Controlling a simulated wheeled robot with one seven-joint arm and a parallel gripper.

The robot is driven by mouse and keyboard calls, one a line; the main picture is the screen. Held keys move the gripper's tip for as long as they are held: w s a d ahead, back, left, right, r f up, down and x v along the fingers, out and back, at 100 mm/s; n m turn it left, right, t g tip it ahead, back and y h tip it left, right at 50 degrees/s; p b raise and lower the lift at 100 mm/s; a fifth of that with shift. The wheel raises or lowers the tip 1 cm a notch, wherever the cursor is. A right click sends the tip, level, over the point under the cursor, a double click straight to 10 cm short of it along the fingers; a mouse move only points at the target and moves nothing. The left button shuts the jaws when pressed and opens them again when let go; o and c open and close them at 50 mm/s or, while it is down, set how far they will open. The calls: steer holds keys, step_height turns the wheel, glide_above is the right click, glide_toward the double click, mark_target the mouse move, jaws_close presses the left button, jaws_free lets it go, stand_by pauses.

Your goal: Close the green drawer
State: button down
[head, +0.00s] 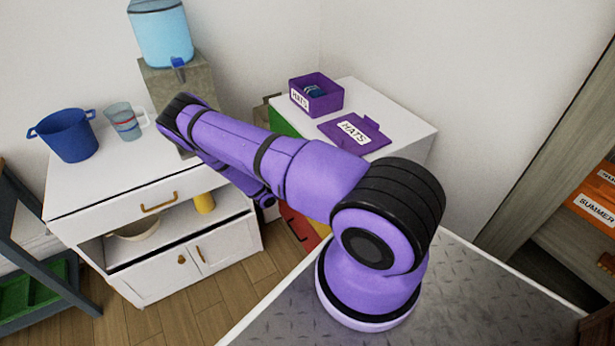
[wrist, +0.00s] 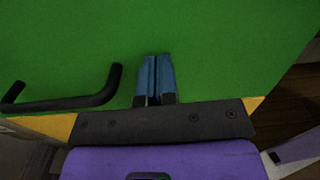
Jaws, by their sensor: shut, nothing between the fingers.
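The green drawer's flat front (wrist: 220,45) fills most of the wrist view, with a black bar handle (wrist: 65,103) at the left. In the head view, a small green patch (head: 283,122) shows on the white cabinet (head: 405,120), mostly behind my purple arm. How far the drawer stands out cannot be told. My gripper (wrist: 154,62) has its blue fingers shut together and empty, to the right of the handle and over the green front. Whether the fingertips touch the front is unclear. My gripper is hidden behind my arm in the head view.
Yellow (wrist: 255,103) shows beside the green front. A purple box (head: 325,102) and its lid (head: 355,132), both labelled HATS, rest on the white cabinet. A white sideboard (head: 95,185) with a blue pot (head: 68,138) stands left. A wooden shelf unit stands right.

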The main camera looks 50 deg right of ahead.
steer(key=v, duration=1.4)
